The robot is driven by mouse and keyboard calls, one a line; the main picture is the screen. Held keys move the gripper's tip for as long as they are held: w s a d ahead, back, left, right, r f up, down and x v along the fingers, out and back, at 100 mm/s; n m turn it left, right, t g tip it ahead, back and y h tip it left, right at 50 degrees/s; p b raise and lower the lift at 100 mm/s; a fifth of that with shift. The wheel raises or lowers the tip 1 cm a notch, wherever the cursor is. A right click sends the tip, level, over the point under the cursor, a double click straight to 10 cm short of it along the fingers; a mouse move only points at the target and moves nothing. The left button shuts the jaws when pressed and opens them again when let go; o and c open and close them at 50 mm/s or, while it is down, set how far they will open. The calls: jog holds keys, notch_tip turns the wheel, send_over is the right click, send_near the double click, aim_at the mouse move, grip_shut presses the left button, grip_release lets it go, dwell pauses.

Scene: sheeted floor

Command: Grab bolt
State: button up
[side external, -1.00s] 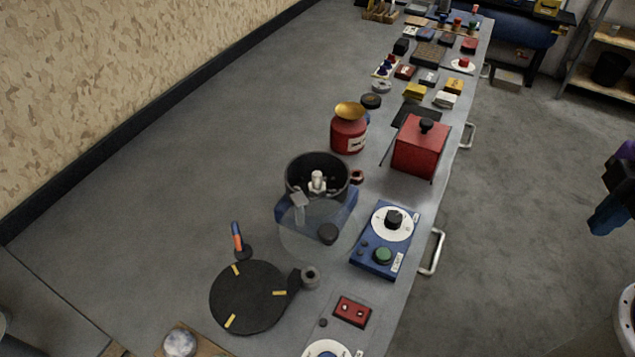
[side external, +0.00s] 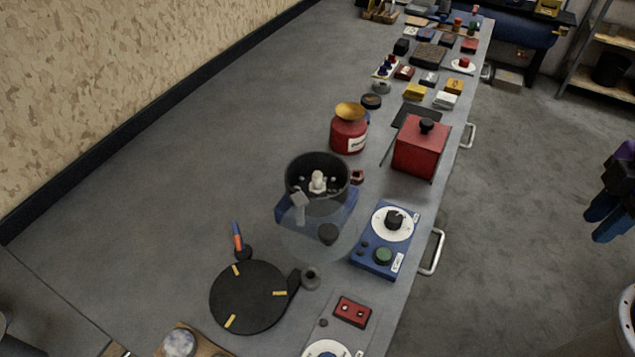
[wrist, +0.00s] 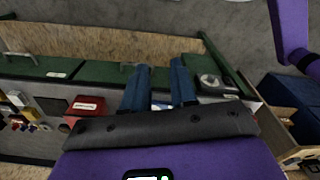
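My gripper (side external: 597,226) is at the right edge of the side external view, over the floor and well apart from the long table. Its two blue fingers also show in the wrist view (wrist: 160,70), spread apart with nothing visible between them. I cannot make out a bolt for certain in either view; many items on the table are too small to tell.
The long grey table holds a black turntable (side external: 248,298), a black bowl device (side external: 318,180), a blue dial unit (side external: 370,252), a red box (side external: 419,150) and a red canister (side external: 349,135). Metal handles (side external: 431,252) stick out from its side. Shelves (side external: 598,62) stand at upper right.

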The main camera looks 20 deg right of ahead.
jog(key=w+a+f+t+y, duration=0.1)
jog(key=w+a+t+y, duration=0.1)
jog(key=w+a, duration=0.35)
jog(key=w+a+f+t+y, duration=0.2)
jog(key=w+a, duration=0.1)
jog(key=w, duration=0.5)
jog(key=t+y, duration=0.1)
jog(key=y, duration=0.7)
send_near(318, 174)
jog(key=a, duration=0.1)
jog(key=w+a+f+n, duration=0.1)
jog(key=shift+w+a, duration=0.2)
jog(key=shift+a, duration=0.1)
jog(key=shift+x, duration=2.75)
jog(key=shift+s+f, duration=0.1)
jog(key=shift+s, duration=0.05)
grip_shut()
